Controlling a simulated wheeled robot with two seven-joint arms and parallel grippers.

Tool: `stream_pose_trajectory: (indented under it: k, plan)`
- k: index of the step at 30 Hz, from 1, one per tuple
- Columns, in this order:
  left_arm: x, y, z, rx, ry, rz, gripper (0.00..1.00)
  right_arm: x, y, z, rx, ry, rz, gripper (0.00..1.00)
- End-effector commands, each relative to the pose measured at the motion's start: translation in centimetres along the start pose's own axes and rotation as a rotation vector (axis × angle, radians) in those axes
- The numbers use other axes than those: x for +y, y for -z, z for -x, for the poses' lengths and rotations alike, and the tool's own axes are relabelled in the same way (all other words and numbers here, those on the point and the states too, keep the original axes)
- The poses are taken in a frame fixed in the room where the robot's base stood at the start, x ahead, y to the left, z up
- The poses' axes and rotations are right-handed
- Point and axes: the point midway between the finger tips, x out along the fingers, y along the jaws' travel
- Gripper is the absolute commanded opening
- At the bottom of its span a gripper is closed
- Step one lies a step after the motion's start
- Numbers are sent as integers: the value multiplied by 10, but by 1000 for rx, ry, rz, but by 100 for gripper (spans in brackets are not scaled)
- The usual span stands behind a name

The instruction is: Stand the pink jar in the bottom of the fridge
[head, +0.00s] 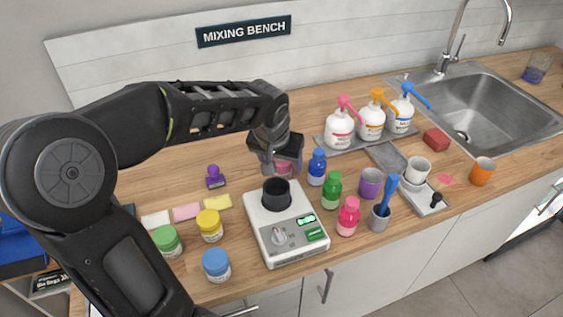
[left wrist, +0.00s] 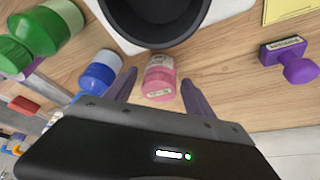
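The pink jar (head: 284,168) stands on the wooden bench behind the white mixer, partly hidden by my left gripper (head: 281,160). In the left wrist view the pink jar (left wrist: 159,78) shows its pink and pale label between the two dark fingers of my left gripper (left wrist: 158,77). The fingers are apart, one on each side of the jar, with a gap showing on both sides. The fridge is not in view. My right gripper is not in view.
A blue bottle (head: 317,167) stands close right of the pink jar, with a green bottle (head: 331,189) nearer. The mixer (head: 288,238) is in front. A pink bottle (head: 348,216) stands at the front. Pump bottles and a sink (head: 470,105) are at right.

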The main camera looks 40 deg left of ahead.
Motion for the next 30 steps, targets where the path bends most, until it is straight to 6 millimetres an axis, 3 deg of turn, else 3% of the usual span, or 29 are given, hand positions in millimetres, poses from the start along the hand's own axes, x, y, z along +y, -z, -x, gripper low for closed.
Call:
stream_pose_trajectory:
  k: [11, 17, 24, 30]
  plan:
    - [0, 2, 9, 2, 0, 1, 62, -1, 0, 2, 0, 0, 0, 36]
    - [0, 2, 41, 6, -1, 1, 62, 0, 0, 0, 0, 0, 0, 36]
    - [0, 2, 92, 6, -1, 1, 62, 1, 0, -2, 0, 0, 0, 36]
    - [0, 2, 118, 2, 0, -1, 62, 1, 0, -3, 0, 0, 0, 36]
